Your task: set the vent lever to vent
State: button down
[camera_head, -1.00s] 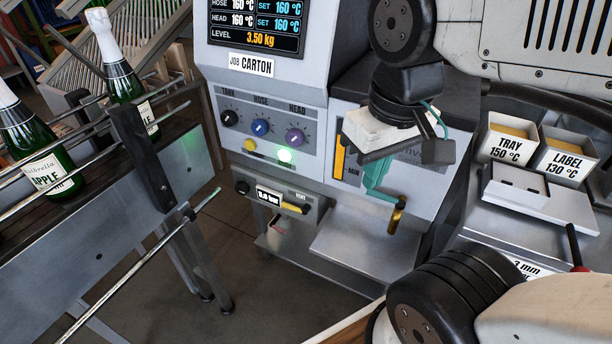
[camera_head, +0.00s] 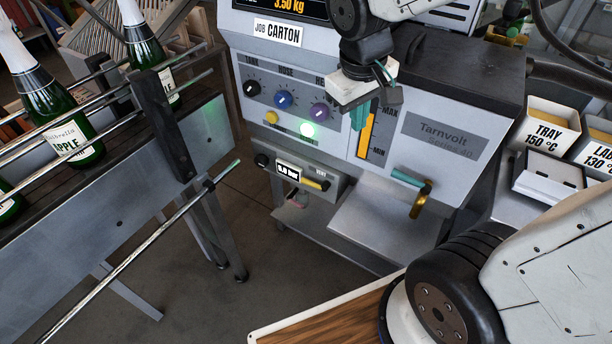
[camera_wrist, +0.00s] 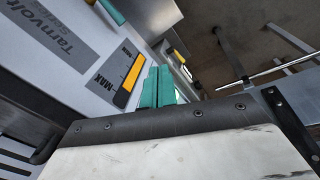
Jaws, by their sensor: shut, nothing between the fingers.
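The vent lever (camera_head: 318,183) is a small yellow bar on the grey pressure panel (camera_head: 335,196), low on the front of the melt machine. It lies nearly sideways, its right end slightly lower, below a small label. A lit pressure readout (camera_head: 289,173) is left of it; its first digit is hard to read. My gripper (camera_head: 359,116) has its teal fingers together and empty, in front of the level gauge, above and right of the lever and apart from it. In the wrist view the closed fingers (camera_wrist: 158,86) point toward the panel, where a yellow piece, likely the lever (camera_wrist: 178,57), shows small.
A brass valve (camera_head: 419,200) with a teal handle sticks out right of the panel, above a metal shelf (camera_head: 375,232). Knobs (camera_head: 284,100) and a lit green button (camera_head: 307,130) are above. The conveyor (camera_head: 120,180) with green bottles stands left. Open floor lies between.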

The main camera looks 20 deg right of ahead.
jog(key=w+a+f+n, duration=0.2)
jog(key=w+f+n, duration=0.1)
jog(key=w+f, duration=0.65)
jog(key=n, duration=0.2)
send_over(307, 181)
jog(key=s+a, duration=0.3)
notch_tip(307, 181, down, 9)
jog(key=shift+w+a+f, duration=0.1)
jog(key=shift+f, duration=0.05)
jog(key=d+f, duration=0.1)
jog(key=f, duration=0.3)
jog(key=w+f, duration=0.1)
jog(key=f, duration=0.4)
jog(key=w+d+f, duration=0.1)
jog(key=f, duration=0.3)
jog(key=shift+w+d+f, duration=0.1)
jog(key=shift+d+f, duration=0.15)
jog(key=shift+d, duration=0.1)
jog(key=shift+h, duration=0.3)
